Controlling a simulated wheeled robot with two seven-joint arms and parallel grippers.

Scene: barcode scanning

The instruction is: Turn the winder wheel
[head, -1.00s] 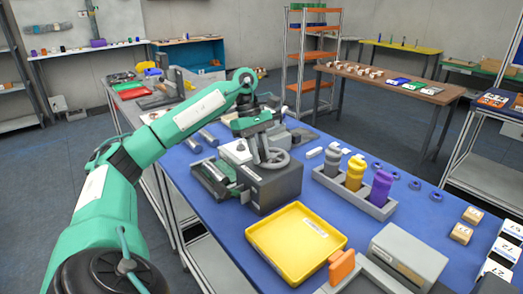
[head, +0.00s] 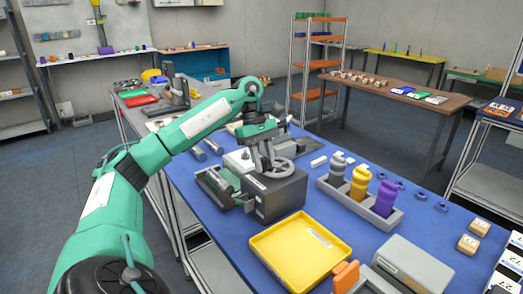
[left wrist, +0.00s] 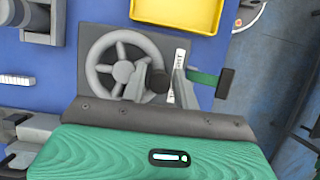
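The winder wheel (head: 279,169) is a grey spoked wheel on top of a dark grey box-shaped winder (head: 282,196) on the blue table. In the left wrist view the wheel (left wrist: 95,80) lies just beyond my palm, partly hidden by it. A dark round handle knob (left wrist: 157,81) stands at its right side. My left gripper (head: 262,158) reaches down over the wheel. In the left wrist view its two grey fingers stand close on either side of the knob and appear closed on it; contact is partly hidden. My right gripper is not in view.
A yellow tray (head: 257,245) lies in front of the winder. A grey rack (head: 335,190) with grey, yellow and purple bottles stands to its right. A grey box (head: 412,262) stands at the front.

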